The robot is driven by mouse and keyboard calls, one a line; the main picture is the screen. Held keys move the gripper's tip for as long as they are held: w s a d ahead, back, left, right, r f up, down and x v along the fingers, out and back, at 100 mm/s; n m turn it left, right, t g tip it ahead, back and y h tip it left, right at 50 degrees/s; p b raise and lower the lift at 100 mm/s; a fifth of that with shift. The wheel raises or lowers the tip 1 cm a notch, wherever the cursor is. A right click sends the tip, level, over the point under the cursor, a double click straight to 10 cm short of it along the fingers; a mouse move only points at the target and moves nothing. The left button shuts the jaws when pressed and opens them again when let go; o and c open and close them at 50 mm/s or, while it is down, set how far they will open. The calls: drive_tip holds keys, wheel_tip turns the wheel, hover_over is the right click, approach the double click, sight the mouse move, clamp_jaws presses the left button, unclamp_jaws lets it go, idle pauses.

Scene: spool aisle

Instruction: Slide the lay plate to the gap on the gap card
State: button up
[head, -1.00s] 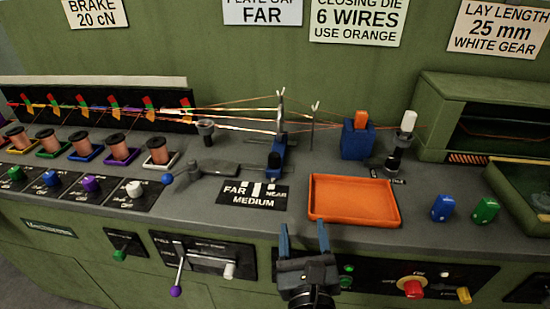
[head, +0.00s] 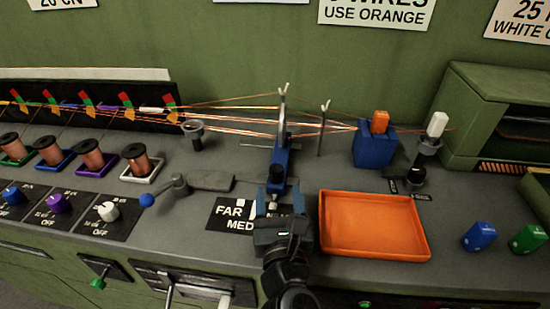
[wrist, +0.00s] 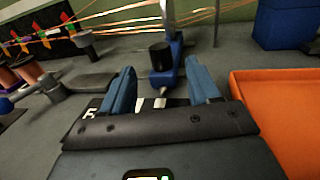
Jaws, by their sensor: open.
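The lay plate is a thin upright piece on a blue slide (head: 281,157), with wires running through it and a black knob (head: 276,173) at its front. In the wrist view the knob (wrist: 160,57) stands just beyond the fingertips, roughly midway between them. My gripper (head: 273,192) is open and empty, over the right part of the gap card, in front of the knob. The black gap card (head: 228,214) shows FAR at left and part of MEDIUM; my gripper hides its right side. The wrist view shows my blue fingers (wrist: 159,82) apart.
An orange tray (head: 375,226) lies just right of my gripper. A grey lever with a blue ball end (head: 147,200) is at left. A blue block with an orange die (head: 380,121) stands behind the tray. Wires stretch across the back. The sign reading PLATE GAP is out of view now.

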sight(277, 176)
drive_tip(key=shift+w+a, duration=0.2)
drive_tip(key=shift+w, duration=1.15)
drive_tip(key=shift+w+a, duration=0.2)
drive_tip(key=shift+w, duration=1.1)
drive_tip(key=shift+w+a, duration=0.2)
drive_tip(key=shift+w, duration=1.15)
clamp_jaws()
